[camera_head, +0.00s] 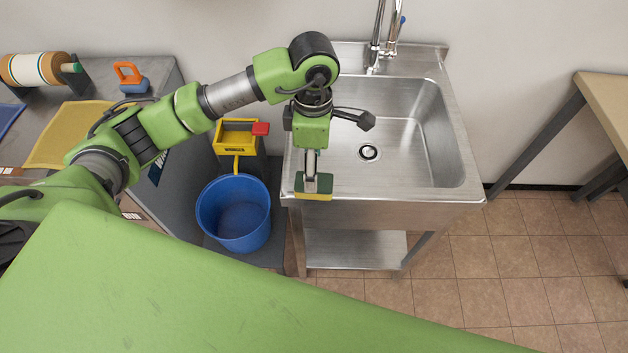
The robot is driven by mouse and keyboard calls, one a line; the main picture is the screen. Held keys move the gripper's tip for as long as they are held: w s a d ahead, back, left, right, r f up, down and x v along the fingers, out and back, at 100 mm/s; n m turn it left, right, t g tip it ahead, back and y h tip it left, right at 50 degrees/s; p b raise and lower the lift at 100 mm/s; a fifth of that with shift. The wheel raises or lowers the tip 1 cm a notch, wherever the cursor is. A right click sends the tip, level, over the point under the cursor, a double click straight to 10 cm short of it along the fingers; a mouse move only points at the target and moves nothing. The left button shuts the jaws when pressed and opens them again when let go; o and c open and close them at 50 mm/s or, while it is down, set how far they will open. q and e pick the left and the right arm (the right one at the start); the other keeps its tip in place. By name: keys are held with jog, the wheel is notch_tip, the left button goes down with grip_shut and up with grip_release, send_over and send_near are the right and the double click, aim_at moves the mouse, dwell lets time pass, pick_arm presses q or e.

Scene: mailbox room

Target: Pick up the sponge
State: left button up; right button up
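The sponge (314,196), green on top with a yellow lower layer, is at the front left rim of the steel sink (465,199). My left arm reaches in from the left over the sink's left side. My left gripper (317,182) points down at the sponge, and its grey fingertip part overlaps the sponge's middle. The gripper covers part of the sponge. I cannot tell whether the fingers are closed on it, or whether the sponge rests on the rim or is just above it. My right gripper is not in view.
A tap (376,45) stands behind the basin, which looks empty. A blue bucket (233,213) and a yellow wringer (236,137) stand left of the sink. A table (608,95) is at the right. Tiled floor (500,265) is open at front right.

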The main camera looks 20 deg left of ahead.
aim_at(325, 181)
pick_arm(q)
jog(key=shift+f, duration=0.65)
jog(key=shift+w+f, duration=0.15)
jog(key=shift+f, duration=0.15)
jog(key=shift+d+f+p, duration=0.1)
jog(key=shift+f+p, duration=0.55)
jog(key=shift+p, duration=0.05)
notch_tip(325, 181, down, 4)
jog(key=shift+r+p, duration=0.25)
jog(key=shift+p, duration=0.45)
jog(key=shift+f, duration=0.2)
jog(key=c, duration=0.8)
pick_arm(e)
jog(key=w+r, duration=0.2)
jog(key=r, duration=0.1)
